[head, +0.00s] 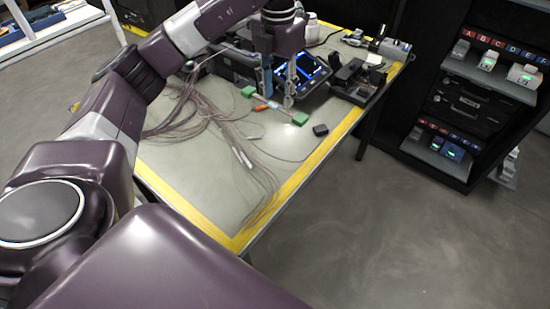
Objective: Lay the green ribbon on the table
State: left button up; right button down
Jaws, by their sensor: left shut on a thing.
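My left gripper (278,101) points down over the far part of the table (215,160), its fingertips at a thin strip with a green block at each end. I take this strip to be the green ribbon (300,118); its other green end lies to the upper left of the fingers. The gripper is shut on it, and the fingers partly hide its middle. A small orange piece shows beside the left fingertip. I cannot tell whether the ribbon touches the table. My right gripper is out of view.
A splicer with a lit blue screen (312,70) stands right behind the gripper. Loose thin cables (195,108) spread over the table's left and middle. A small black block (320,130) lies near the yellow right edge. Black devices (350,78) stand back right; a lettered rack (490,65) stands beyond.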

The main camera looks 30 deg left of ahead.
pick_arm(q)
jog(key=p, duration=0.1)
send_over(277, 157)
notch_tip(277, 157, down, 16)
jog(key=shift+r, duration=0.1)
notch_tip(277, 157, down, 4)
jog(key=shift+d+p, duration=0.1)
jog(key=shift+p, duration=0.2)
jog(key=shift+f, duration=0.25)
jog(key=o, duration=1.1)
jog(key=shift+r, duration=0.2)
notch_tip(277, 157, up, 12)
jog(key=b, duration=0.2)
